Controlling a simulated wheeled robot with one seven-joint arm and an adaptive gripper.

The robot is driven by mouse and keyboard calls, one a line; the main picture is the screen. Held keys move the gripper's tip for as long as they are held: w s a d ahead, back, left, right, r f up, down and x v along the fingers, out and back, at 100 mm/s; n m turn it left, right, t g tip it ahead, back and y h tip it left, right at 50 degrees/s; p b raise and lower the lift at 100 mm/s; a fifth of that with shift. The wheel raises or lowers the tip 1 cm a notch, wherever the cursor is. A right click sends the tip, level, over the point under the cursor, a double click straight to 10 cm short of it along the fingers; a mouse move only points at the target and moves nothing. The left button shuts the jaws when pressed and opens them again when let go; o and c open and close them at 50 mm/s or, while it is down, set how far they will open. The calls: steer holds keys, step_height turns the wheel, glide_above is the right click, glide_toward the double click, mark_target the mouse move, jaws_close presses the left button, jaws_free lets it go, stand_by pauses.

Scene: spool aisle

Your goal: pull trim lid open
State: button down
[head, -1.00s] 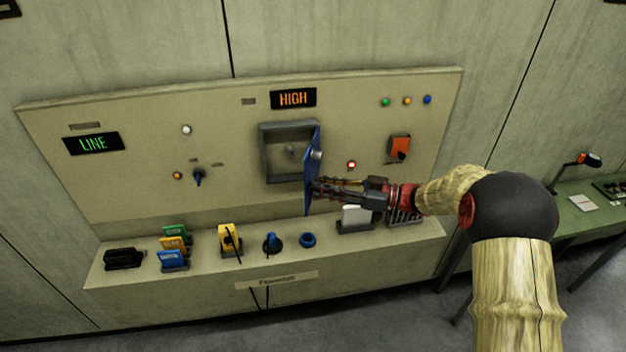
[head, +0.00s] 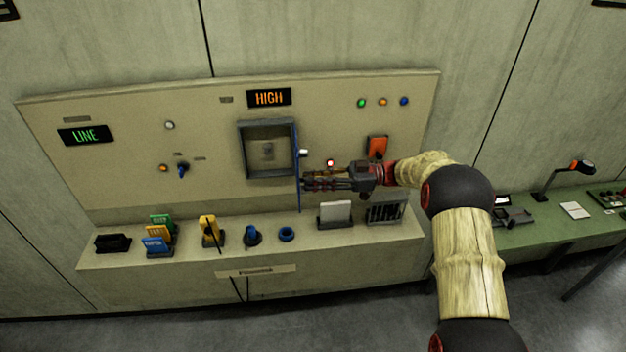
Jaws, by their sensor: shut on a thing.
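The trim lid (head: 298,192) is a thin blue panel hinged at the right side of a grey box frame (head: 243,150) on the beige panel. It stands swung out, seen almost edge-on, and the box is uncovered. A small pale plate shows inside the box. A light knob (head: 303,153) shows on the lid's right face. My gripper (head: 306,181) reaches in from the right and is shut at the lid, its fingertips at the lid's edge. The exact grip is too small to see clearly.
Below, the ledge (head: 345,243) holds coloured cards (head: 157,244), a yellow item (head: 210,231), a blue knob (head: 252,236), a blue ring (head: 287,233) and a white card (head: 336,213). An orange switch (head: 377,146) sits close above my gripper. A green table (head: 540,233) stands at right.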

steer(key=shift+r, duration=0.1)
steer(key=c, duration=1.6)
jaws_free()
steer(key=d, duration=0.8)
steer(key=w+d, duration=0.1)
steer(key=d, duration=0.3)
